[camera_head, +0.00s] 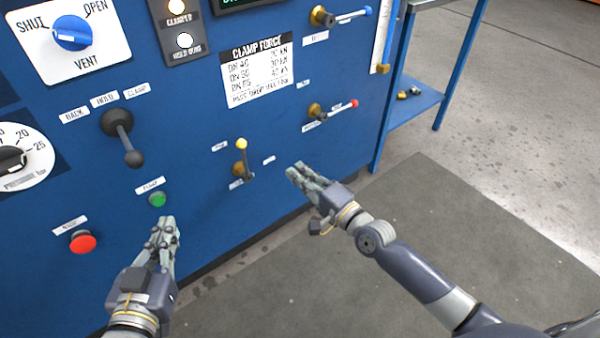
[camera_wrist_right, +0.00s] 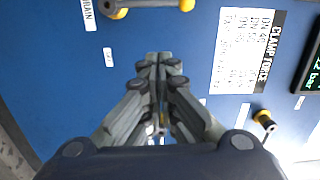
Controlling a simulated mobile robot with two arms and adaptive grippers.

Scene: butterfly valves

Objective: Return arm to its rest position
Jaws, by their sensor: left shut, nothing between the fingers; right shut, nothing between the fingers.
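My right gripper (camera_head: 296,172) is shut and empty in front of the lower right part of the blue panel, to the right of a small valve with a yellow-knobbed lever (camera_head: 241,158). In the right wrist view my right gripper's fingers (camera_wrist_right: 158,60) are together, with the panel behind them. My left gripper (camera_head: 168,222) is shut and empty just below the green button (camera_head: 157,200), in front of the panel. I cannot tell whether either gripper touches the panel.
The blue panel (camera_head: 225,115) carries a red button (camera_head: 83,242), a black-knobbed lever (camera_head: 120,135), a blue selector knob (camera_head: 72,33), a red-tipped valve (camera_head: 330,110) and a blue-tipped valve (camera_head: 340,15). A blue side table (camera_head: 415,100) stands at right. The floor mat (camera_head: 420,220) is clear.

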